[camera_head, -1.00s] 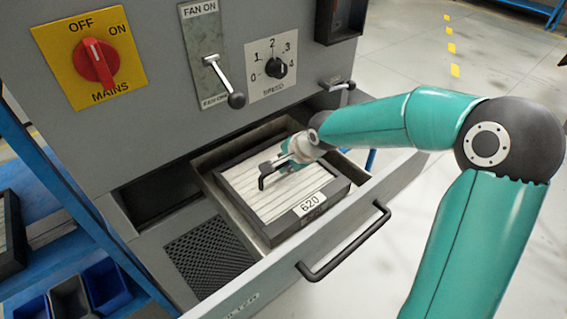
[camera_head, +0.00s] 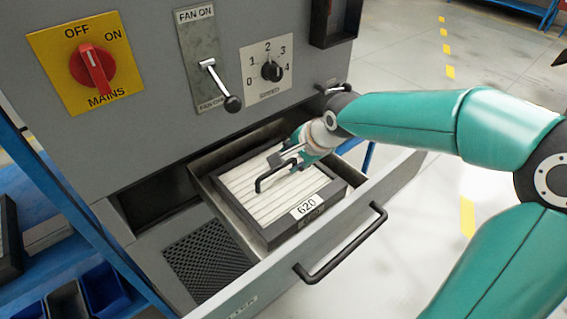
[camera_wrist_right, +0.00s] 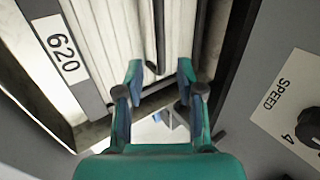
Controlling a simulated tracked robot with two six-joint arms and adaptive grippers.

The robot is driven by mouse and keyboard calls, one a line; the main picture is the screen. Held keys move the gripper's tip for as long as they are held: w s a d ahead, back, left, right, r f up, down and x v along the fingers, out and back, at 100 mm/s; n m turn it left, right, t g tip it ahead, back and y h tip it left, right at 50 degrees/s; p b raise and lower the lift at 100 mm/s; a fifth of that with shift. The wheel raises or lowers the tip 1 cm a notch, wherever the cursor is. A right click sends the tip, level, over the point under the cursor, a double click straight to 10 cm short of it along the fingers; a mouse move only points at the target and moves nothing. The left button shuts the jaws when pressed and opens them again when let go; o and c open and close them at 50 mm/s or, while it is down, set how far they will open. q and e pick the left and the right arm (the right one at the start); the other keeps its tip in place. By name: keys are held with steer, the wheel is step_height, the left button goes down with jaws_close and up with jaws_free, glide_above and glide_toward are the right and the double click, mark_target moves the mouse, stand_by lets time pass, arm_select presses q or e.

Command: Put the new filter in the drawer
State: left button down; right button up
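A pleated filter (camera_head: 245,205) with a dark frame and a "620" label lies flat inside the open drawer (camera_head: 345,245) of the grey cabinet. It also shows in the right wrist view (camera_wrist_right: 100,45). A black handle (camera_head: 262,182) rises from its top; this bar also shows in the right wrist view (camera_wrist_right: 159,35). My right gripper (camera_head: 292,155) is over the filter at the handle's far end. In the right wrist view its fingers (camera_wrist_right: 160,75) are spread, with the handle's end between them and a gap on both sides. My left gripper is not in view.
Another dark-framed filter (camera_head: 10,240) stands on the blue rack at the left, above several small bins (camera_head: 103,285). The cabinet front carries a red mains switch (camera_head: 92,68), a fan lever (camera_head: 220,85) and a speed knob (camera_head: 272,71). The drawer has a black pull handle (camera_head: 345,245).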

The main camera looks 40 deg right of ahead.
steer(key=shift+v, duration=2.25)
